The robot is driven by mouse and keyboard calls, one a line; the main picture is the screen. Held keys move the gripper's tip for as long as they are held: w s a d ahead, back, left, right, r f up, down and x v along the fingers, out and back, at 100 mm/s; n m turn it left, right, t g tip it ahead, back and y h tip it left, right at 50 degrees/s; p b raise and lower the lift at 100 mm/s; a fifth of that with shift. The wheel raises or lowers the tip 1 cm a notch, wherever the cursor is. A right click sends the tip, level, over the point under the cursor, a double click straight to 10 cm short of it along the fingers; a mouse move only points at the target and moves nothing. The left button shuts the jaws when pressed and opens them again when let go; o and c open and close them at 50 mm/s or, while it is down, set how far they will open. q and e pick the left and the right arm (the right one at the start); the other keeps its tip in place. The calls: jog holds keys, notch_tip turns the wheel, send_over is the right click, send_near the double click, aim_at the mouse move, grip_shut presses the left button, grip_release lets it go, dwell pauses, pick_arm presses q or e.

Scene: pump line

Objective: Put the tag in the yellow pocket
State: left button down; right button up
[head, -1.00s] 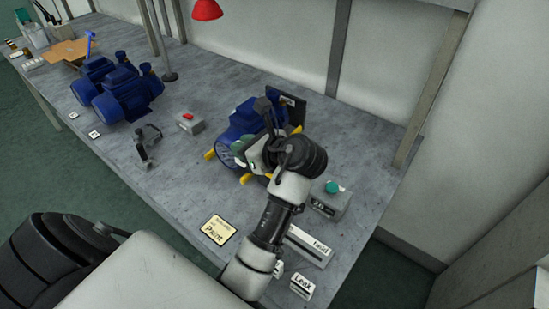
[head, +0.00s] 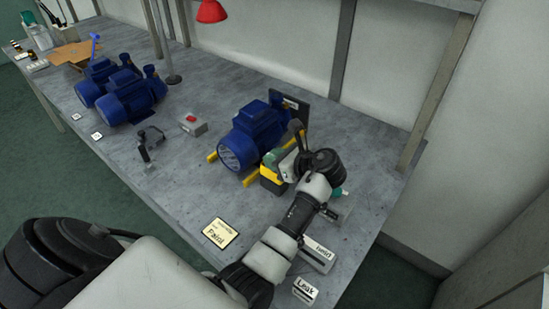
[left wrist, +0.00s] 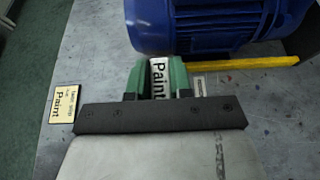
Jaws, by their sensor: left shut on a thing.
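My left gripper (head: 273,172) is shut on a white tag (left wrist: 160,78) marked "Paint". The tag stands upright between the green fingers in the left wrist view. The gripper is just in front of the right end of a blue pump (head: 250,132), above the bench. The pump also fills the top of the left wrist view (left wrist: 205,25). A yellow patch shows by the fingers in the head view; I cannot tell whether it is the pocket or a yellow rail (left wrist: 245,63) under the pump. My right gripper is not in view.
A yellow-edged "Paint" card (head: 220,233) lies on the bench (head: 185,200). White "Held" (head: 316,255) and "Leak" (head: 305,291) blocks stand near the front edge. A grey box with a red button (head: 192,124) and two more blue pumps (head: 130,97) are further left.

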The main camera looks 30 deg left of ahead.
pick_arm(q)
jog(key=shift+f, duration=0.25)
